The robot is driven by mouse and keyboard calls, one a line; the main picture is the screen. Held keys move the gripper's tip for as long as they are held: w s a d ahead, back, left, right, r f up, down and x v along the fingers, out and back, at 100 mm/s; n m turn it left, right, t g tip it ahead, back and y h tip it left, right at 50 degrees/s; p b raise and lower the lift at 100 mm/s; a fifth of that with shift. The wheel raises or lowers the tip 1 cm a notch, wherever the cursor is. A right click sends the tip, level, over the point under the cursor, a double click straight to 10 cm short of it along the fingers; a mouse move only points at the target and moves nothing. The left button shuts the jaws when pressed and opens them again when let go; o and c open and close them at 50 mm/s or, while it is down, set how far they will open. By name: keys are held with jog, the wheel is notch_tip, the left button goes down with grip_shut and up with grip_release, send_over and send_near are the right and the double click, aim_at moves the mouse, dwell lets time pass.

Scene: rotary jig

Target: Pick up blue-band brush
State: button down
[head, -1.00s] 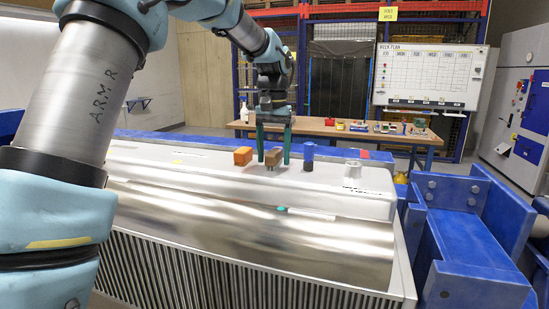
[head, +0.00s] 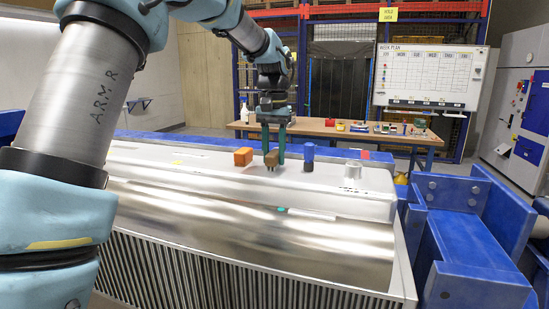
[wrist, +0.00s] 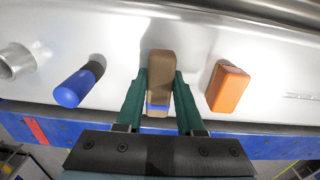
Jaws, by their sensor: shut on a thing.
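The blue-band brush (wrist: 161,72) is a brown block with a blue band near its end in the wrist view. In the head view the brush (head: 271,159) shows as a small brown block on the pale metal top. My gripper (wrist: 161,88) has its green fingers closed against both sides of the brush. In the head view my gripper (head: 273,152) comes down from above onto it. I cannot tell whether the brush touches the surface.
An orange block (wrist: 228,88) lies right of the brush in the wrist view. A blue and black cylinder (wrist: 78,84) and a grey metal cylinder (wrist: 16,61) lie to its left. A teal-tipped thin tool (head: 305,213) lies on the lower shiny surface.

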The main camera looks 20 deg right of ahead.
aim_at(274, 152)
notch_tip(274, 152, up, 10)
jog(key=shift+r+b, duration=0.1)
jog(key=shift+b, duration=0.85)
jog(key=c, duration=1.1)
grip_release()
jog(key=shift+c, duration=0.2)
grip_shut()
